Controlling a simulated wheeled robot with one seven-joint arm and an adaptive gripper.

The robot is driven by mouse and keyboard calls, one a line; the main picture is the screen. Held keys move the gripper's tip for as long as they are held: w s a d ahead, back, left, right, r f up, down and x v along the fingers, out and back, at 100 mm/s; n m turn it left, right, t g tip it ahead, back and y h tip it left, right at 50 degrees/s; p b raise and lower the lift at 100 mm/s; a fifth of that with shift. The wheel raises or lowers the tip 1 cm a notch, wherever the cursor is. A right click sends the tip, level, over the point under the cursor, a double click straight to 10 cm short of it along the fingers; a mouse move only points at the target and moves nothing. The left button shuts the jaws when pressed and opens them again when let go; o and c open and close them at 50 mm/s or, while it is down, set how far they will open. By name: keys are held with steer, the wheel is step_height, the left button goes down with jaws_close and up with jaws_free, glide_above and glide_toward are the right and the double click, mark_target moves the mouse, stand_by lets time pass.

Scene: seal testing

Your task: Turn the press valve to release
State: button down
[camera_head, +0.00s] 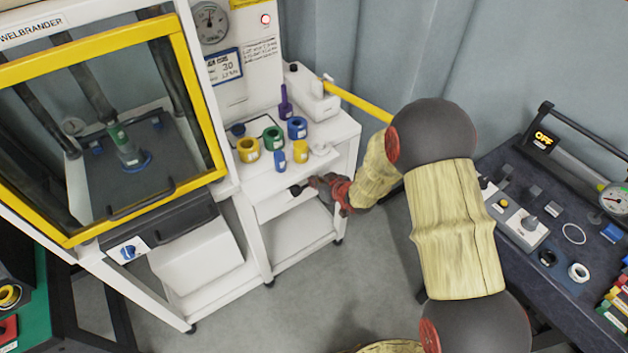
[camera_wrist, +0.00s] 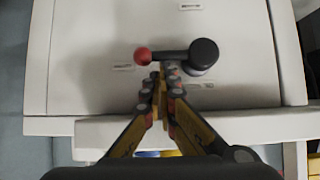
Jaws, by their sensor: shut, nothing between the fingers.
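In the wrist view, a press valve with a round black hub (camera_wrist: 203,55) sits on a white panel. Its short dark lever (camera_wrist: 172,55) points left and ends in a red ball (camera_wrist: 143,56). My gripper (camera_wrist: 160,82) is shut and empty, its tips just below the lever, between ball and hub. I cannot tell whether the tips touch the lever. In the head view, my gripper (camera_head: 312,184) is at the white front below the cart's shelf. A dark part of the valve (camera_head: 297,189) shows beside it; the rest is hidden.
The shelf (camera_head: 262,182) above holds several coloured rings and a hand pump (camera_head: 313,94) with a long yellow handle (camera_head: 358,102). The yellow-framed press (camera_head: 213,150) stands left. A dark workbench (camera_head: 558,275) with test parts is right. Grey floor (camera_head: 325,290) is clear between.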

steer(key=shift+w+d+f+m+g+y+p, duration=0.2)
steer(key=shift+d+f+m+g+y+p, duration=0.35)
steer(key=shift+p, duration=1.3)
step_height(320, 180, down, 9)
steer(key=s+a+m+g+y+b, duration=0.1)
steer(key=a+m+y, duration=0.1)
steer(key=m+y, duration=0.7)
steer(key=shift+b, duration=0.3)
steer(key=shift+s+a+f+g, duration=0.15)
steer(key=shift+s+a+g, duration=0.05)
steer(key=shift+a+g, duration=0.1)
stand_by(0.5)
steer(key=shift+s+d, duration=0.1)
stand_by(0.4)
